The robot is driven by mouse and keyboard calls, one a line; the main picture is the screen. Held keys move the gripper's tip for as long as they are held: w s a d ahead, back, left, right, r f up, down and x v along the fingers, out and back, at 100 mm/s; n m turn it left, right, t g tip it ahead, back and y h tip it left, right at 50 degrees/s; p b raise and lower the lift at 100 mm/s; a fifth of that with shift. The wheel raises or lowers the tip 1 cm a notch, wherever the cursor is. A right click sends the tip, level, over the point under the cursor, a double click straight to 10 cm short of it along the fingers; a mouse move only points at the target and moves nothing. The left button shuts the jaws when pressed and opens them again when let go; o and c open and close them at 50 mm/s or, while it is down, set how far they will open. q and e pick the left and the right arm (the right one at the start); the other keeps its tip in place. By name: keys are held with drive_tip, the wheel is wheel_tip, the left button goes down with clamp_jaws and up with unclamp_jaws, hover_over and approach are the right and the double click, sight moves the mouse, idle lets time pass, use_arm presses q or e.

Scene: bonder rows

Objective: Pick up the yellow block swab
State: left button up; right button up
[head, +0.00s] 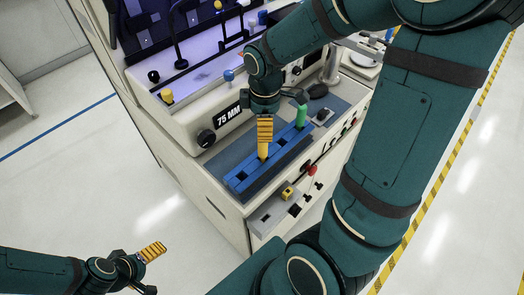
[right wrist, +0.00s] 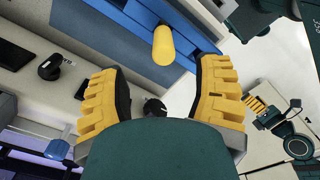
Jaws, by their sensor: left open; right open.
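The yellow block swab (head: 263,151) stands upright in the blue rack (head: 240,181) on the machine's front ledge; its upper part is partly hidden by a gripper finger in the head view. In the right wrist view its rounded yellow end (right wrist: 163,46) shows just ahead of the gap between the fingers. My right gripper (right wrist: 163,88) is open and empty, its yellow ribbed fingers on either side of that gap; it also shows over the rack in the head view (head: 281,118). My left gripper (head: 148,268) is open and empty, low at the left, far from the rack.
A green swab (head: 301,115) stands in the same rack, close to my right gripper. A panel marked 75 MM with a black knob (head: 206,138) rises behind the rack. A red button (head: 312,170) and a yellow switch (head: 286,192) sit in front. The floor at left is clear.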

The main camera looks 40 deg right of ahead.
sight(263, 153)
drive_tip(key=f, duration=0.2)
drive_tip(key=f+b, duration=0.1)
drive_tip(key=f, duration=0.4)
drive_tip(key=shift+a+f, duration=0.15)
drive_tip(key=shift+a, duration=0.1)
clamp_jaws()
